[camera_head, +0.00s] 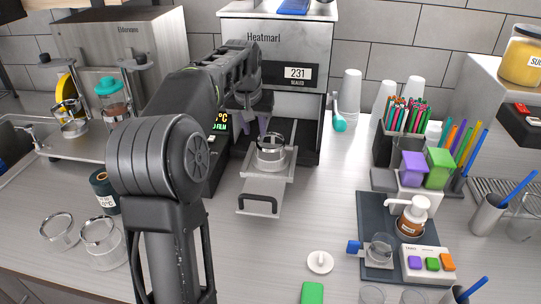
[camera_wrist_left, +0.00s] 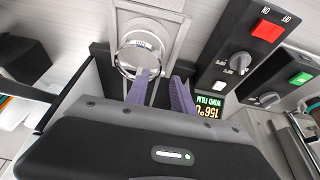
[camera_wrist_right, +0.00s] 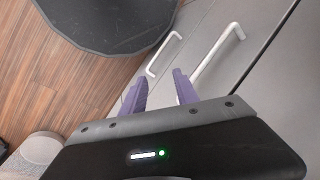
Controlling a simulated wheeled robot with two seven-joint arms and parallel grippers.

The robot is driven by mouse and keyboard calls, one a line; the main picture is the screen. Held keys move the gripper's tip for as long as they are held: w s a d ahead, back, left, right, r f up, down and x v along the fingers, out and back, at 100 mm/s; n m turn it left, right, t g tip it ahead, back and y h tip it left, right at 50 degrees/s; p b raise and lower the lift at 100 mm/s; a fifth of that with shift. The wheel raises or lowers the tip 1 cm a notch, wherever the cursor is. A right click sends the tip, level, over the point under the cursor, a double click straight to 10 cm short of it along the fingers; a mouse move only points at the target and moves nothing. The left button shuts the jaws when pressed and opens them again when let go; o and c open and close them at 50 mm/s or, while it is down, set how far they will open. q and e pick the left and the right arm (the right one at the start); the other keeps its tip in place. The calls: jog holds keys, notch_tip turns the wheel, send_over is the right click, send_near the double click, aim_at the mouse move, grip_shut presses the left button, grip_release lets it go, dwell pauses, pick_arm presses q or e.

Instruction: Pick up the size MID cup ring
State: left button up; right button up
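A clear cup ring with a metal-looking rim (camera_head: 271,152) sits in the pulled-out tray (camera_head: 262,185) of the sealing machine; its size label is not readable. It also shows in the left wrist view (camera_wrist_left: 141,52). My left gripper (camera_head: 262,124) is just above and behind this ring, fingers pointing down. In the left wrist view its purple fingers (camera_wrist_left: 162,78) are apart, one tip overlapping the ring's near edge; I cannot tell whether they touch. Two more rings, one left (camera_head: 60,231) and one right (camera_head: 100,236), stand at the counter's left front. My right gripper (camera_wrist_right: 158,82) is open and empty, away from the counter.
The sealing machine (camera_head: 290,48) rises behind the tray. A dark blue mat (camera_head: 372,212) with a pump bottle (camera_head: 410,216) lies to the right. A white lid-like disc (camera_head: 320,262) and a green block (camera_head: 312,293) lie in front. Cabinet handles (camera_wrist_right: 218,55) are near my right gripper.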

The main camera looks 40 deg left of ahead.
pick_arm(q)
jog(key=shift+w+a+f, duration=0.15)
jog(key=shift+w+f, duration=0.05)
jog(key=shift+f, duration=0.45)
jog(key=shift+w+f+p, duration=0.2)
jog(key=shift+f+p, duration=0.25)
jog(key=shift+f, duration=0.1)
jog(key=p+x, duration=0.1)
jog(key=x, duration=0.3)
grip_shut()
dwell(1.2)
